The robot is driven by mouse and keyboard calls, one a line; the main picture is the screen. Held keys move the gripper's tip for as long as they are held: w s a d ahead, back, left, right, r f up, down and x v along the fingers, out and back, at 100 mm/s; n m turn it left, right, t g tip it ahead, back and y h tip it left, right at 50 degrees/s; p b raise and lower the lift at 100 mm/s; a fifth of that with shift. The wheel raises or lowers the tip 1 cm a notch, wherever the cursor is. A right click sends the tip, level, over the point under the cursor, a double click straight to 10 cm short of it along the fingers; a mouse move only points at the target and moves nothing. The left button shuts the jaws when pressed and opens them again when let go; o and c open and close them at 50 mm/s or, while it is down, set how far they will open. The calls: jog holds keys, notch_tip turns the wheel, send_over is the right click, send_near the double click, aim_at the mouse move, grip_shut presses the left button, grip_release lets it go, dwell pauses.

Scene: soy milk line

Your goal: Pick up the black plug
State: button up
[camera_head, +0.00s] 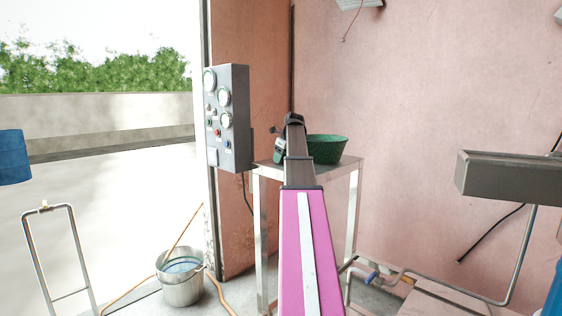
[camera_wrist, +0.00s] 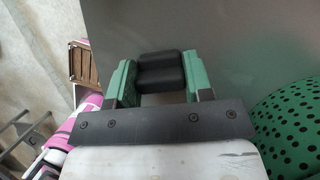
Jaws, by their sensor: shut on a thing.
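The black plug (camera_wrist: 160,72) is a dark, rounded block in the wrist view. It sits between the two green fingers of my gripper (camera_wrist: 160,62), which are shut on it from both sides. In the head view my gripper (camera_head: 279,147) is over the metal table (camera_head: 260,171), left of the green basket, and partly hidden by my own arm. I cannot clearly make out the plug there. The grey surface beneath it fills the wrist view, and I cannot tell how far the plug is above it.
A green basket with dark holes (camera_head: 328,149) stands right of my gripper; it also shows in the wrist view (camera_wrist: 286,125). A grey gauge box (camera_head: 229,118) is on the left. A metal bucket (camera_head: 181,285) stands on the floor.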

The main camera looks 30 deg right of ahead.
jog(key=shift+r, duration=0.1)
jog(key=shift+r, duration=0.45)
jog(key=r, duration=0.2)
jog(key=a+r, duration=0.1)
jog(key=shift+s+a+r, duration=0.1)
jog(key=shift+s+r, duration=0.15)
jog(key=shift+r, duration=0.15)
jog(key=shift+s+a+r, duration=3.25)
jog(key=shift+a+r, duration=1.1)
jog(key=shift+r, duration=1.2)
jog(key=s+a, duration=0.5)
jog(key=a, duration=0.6)
jog(key=s+a, duration=0.6)
jog(key=a, duration=0.6)
jog(key=shift+s+a, duration=0.2)
jog(key=shift+a, duration=0.1)
